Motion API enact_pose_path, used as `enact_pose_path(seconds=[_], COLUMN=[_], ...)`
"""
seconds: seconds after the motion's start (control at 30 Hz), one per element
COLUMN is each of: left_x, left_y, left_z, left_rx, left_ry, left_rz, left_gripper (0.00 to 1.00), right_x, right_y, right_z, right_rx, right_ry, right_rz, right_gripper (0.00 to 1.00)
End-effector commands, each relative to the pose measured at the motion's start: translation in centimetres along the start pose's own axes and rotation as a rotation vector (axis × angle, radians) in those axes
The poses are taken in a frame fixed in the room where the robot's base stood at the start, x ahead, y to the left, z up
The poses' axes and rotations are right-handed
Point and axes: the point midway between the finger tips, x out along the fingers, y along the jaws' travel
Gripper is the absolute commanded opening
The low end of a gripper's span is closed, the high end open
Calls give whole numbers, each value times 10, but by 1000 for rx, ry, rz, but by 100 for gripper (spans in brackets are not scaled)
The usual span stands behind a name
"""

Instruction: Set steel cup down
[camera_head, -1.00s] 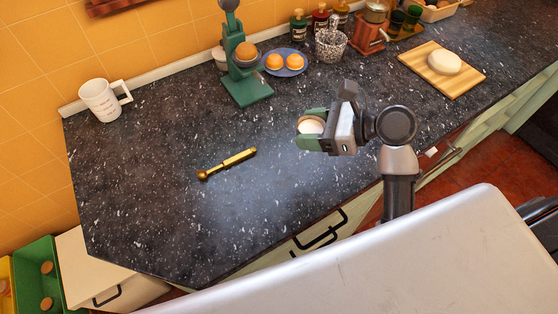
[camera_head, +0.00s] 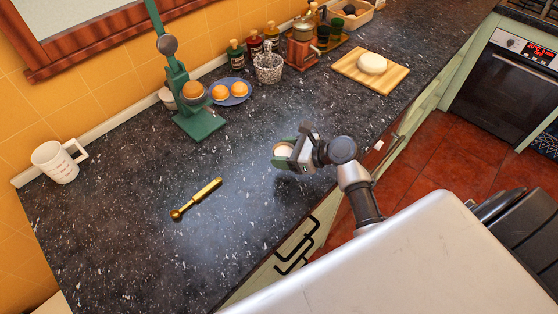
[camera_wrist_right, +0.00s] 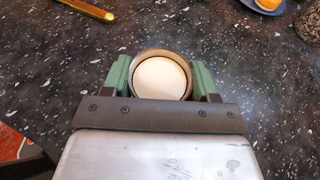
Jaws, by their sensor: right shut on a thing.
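My right gripper (camera_head: 284,153) is shut on a small round steel cup (camera_head: 282,150) over the dark speckled counter (camera_head: 130,240). In the right wrist view the cup (camera_wrist_right: 162,58) shows from above as a metal rim around a pale white inside. The green fingers of my right gripper (camera_wrist_right: 160,78) press it from both sides. The cup looks upright. I cannot tell whether its base touches the counter or hangs just above it. My left gripper is not in view.
A brass muddler (camera_head: 196,199) lies left of the cup. A cutting board (camera_head: 346,70) is at upper right. Counter around the cup is clear.

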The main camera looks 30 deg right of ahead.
Motion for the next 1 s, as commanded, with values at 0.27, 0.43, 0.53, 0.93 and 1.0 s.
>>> enact_pose_path(seconds=[0.27,0.43,0.53,0.93,1.0], left_x=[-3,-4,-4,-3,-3], left_y=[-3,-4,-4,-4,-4], left_z=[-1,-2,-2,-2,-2], left_rx=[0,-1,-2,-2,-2], left_ry=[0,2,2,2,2], left_rz=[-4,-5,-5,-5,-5], left_gripper=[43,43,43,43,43], right_x=[18,26,26,27,27], right_y=[4,3,3,3,3], right_z=[-19,-37,-39,-41,-41], right_rx=[4,2,0,1,1], right_ry=[2,1,0,0,0], right_rz=[2,2,1,2,2], right_gripper=[32,32,32,75,84])
